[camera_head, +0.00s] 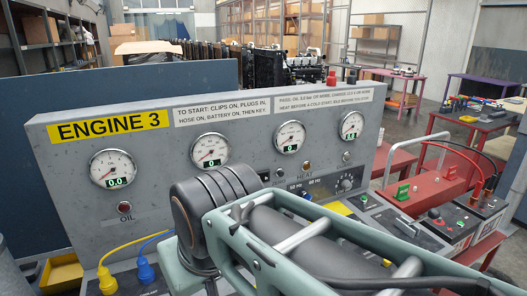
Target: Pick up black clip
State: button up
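My gripper is not in view. A large grey-green and black structure, which seems to be part of my arm, fills the lower middle and hides what lies behind it.
The grey ENGINE 3 panel (240,150) with several gauges stands across the middle. Work tables (470,123) stand behind.

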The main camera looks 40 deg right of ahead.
aim_at(487, 193)
jog(key=z, duration=2.7)
jog(key=i+l+u, duration=0.2)
jog(key=u, duration=0.2)
jog(key=i+l+u, duration=0.25)
jog(key=u, duration=0.15)
jog(key=i+l+u, duration=0.15)
jog(key=l, duration=0.2)
jog(key=i+l+u, duration=0.15)
jog(key=l, duration=0.2)
jog(key=i+l, duration=0.15)
jog(key=l, duration=0.25)
jog(key=i+l, duration=0.2)
jog(key=l, duration=0.15)
jog(key=i+l+u, duration=0.1)
jog(key=l, duration=0.3)
jog(key=i+l, duration=0.2)
jog(key=l, duration=0.2)
jog(key=i+l, duration=0.15)
jog(key=l, duration=0.2)
jog(key=i+l, duration=0.15)
jog(key=l, duration=0.25)
jog(key=u, duration=0.05)
